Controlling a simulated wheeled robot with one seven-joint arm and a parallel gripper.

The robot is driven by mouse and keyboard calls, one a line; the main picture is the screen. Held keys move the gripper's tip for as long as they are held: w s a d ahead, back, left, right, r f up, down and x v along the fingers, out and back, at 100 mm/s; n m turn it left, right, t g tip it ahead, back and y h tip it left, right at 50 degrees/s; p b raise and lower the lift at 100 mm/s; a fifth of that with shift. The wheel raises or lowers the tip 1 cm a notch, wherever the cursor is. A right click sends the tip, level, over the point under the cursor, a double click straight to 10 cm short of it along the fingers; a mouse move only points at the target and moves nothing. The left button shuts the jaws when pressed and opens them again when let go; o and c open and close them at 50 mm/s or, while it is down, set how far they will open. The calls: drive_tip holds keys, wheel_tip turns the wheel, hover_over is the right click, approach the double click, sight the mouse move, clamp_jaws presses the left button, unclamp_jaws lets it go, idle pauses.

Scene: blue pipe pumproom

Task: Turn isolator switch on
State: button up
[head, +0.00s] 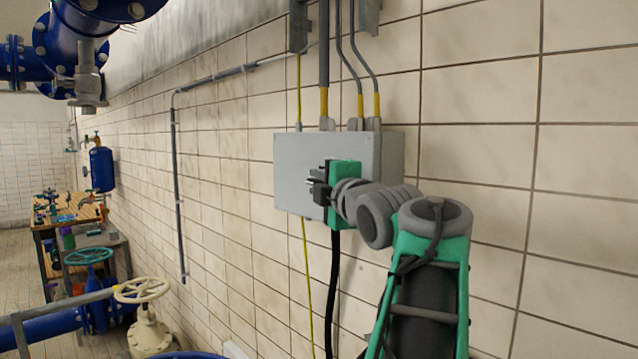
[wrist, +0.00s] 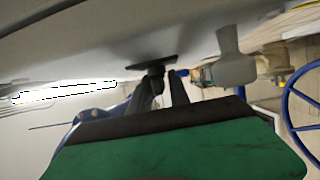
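The grey isolator box (head: 296,160) is fixed to the tiled wall, with conduits entering from above. My gripper (head: 318,190) is at the front face of the box and covers part of it. In the wrist view the box face (wrist: 100,38) spans the top. A dark switch knob (wrist: 154,70) on a dark plate sticks out from it. My gripper (wrist: 162,84) has its two fingers apart, with the knob at or between their tips, closer to the left finger. I cannot tell whether they touch. The switch position is not readable.
A black cable (head: 334,290) and a thin yellow-green wire (head: 308,280) hang below the box. Valve handwheels (head: 141,290) and blue pipes stand at lower left. A workbench (head: 70,210) and a blue cylinder (head: 101,168) are farther back. The wall right of the box is bare.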

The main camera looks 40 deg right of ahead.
clamp_jaws()
drive_tip(key=shift+f+b, duration=0.15)
drive_tip(key=shift+b, duration=0.2)
